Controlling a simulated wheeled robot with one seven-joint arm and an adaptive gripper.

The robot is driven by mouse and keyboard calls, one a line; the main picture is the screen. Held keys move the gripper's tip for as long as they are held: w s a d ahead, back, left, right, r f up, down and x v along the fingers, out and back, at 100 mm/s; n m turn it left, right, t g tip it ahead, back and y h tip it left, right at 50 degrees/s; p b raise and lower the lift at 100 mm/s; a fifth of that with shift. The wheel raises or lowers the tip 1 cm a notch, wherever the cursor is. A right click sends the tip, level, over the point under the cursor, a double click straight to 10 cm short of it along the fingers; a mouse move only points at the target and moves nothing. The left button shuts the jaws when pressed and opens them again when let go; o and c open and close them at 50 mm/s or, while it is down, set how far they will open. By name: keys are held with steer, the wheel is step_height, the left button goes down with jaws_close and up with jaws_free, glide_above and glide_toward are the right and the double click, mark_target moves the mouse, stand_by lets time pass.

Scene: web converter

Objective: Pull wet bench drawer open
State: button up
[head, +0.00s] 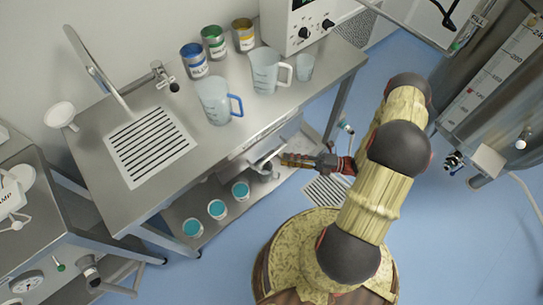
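The wet bench (105,195) is a steel worktop with a slotted drain panel, standing along the wall. Its drawer (238,166) is a grey metal box under the front edge, right of the drain. The drawer's front seems to stand out a little past the worktop, but how far is hard to tell. My gripper (270,164) reaches in from the right, with its fingertips at the drawer's front. The fingertips are small and partly merge with the grey metal there. I cannot tell whether they are closed on a handle.
Blue, green and yellow cans (214,42) and clear jugs (268,71) stand on the worktop. Several teal-topped containers (217,209) sit on the lower shelf. A steel tank (490,90) stands at right, and a cart (45,215) at left. Blue floor is open below the bench.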

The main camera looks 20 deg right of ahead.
mark_target(272, 156)
steer(key=b+x, duration=0.1)
steer(key=x, duration=0.6)
steer(key=shift+c, duration=0.6)
jaws_close()
stand_by(0.3)
